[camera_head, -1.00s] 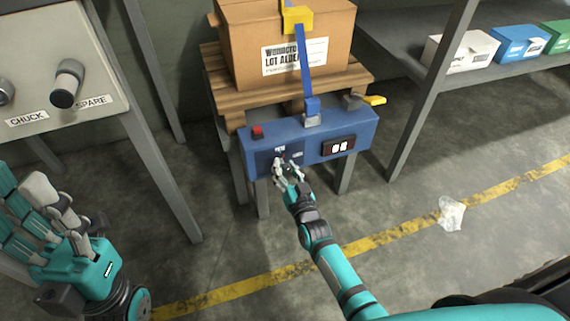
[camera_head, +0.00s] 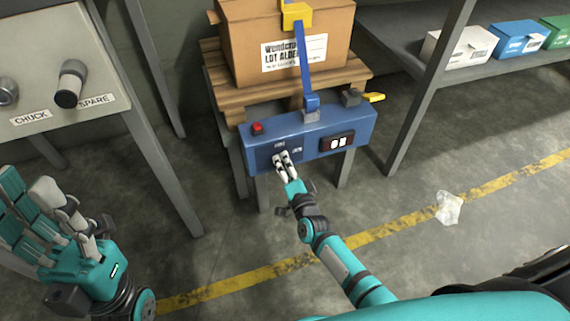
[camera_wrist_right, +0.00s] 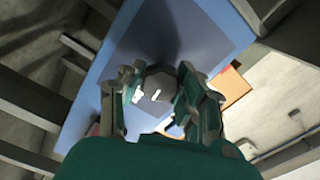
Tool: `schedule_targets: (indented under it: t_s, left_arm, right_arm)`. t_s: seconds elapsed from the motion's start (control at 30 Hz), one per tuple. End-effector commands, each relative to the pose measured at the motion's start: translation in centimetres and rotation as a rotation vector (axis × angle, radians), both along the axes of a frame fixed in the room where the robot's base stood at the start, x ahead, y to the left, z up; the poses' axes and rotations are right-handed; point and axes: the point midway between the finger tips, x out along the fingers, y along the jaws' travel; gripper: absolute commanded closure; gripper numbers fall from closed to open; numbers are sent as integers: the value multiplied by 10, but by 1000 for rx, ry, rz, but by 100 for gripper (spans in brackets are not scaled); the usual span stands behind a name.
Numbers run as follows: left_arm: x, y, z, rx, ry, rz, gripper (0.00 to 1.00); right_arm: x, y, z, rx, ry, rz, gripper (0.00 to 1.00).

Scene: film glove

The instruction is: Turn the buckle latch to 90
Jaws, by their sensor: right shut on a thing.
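A blue control box (camera_head: 353,122) carries a dark panel (camera_head: 264,159) with small labels, too small to read. My right gripper (camera_head: 284,163) is at this panel, its fingers close together. In the right wrist view its fingers stand on both sides of a grey round knob (camera_wrist_right: 159,84) with a white mark, and are shut on it. I take this knob for the buckle latch; its label is not readable, and the fingers hide it in the head view. My left gripper (camera_head: 38,212) is open and empty at the far left, apart from the box.
A strapped carton (camera_head: 245,50) on a wooden pallet (camera_head: 230,100) stands behind.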

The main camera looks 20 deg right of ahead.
Motion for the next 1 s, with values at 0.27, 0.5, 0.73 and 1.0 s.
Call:
schedule_targets:
  t_s: [0.27,0.5,0.73,1.0]
  left_arm:
    - [0,0,-2,0,0,0,65]
    - [0,0,-2,0,0,0,65]
    - [0,0,-2,0,-1,0,65]
    - [0,0,-2,0,-2,1,65]
  right_arm:
    - [0,-1,-1,121,5,0,99]
    - [0,-1,-1,160,7,-1,99]
    - [0,-1,-1,165,7,-1,99]
    - [0,-1,-1,164,7,-1,52]
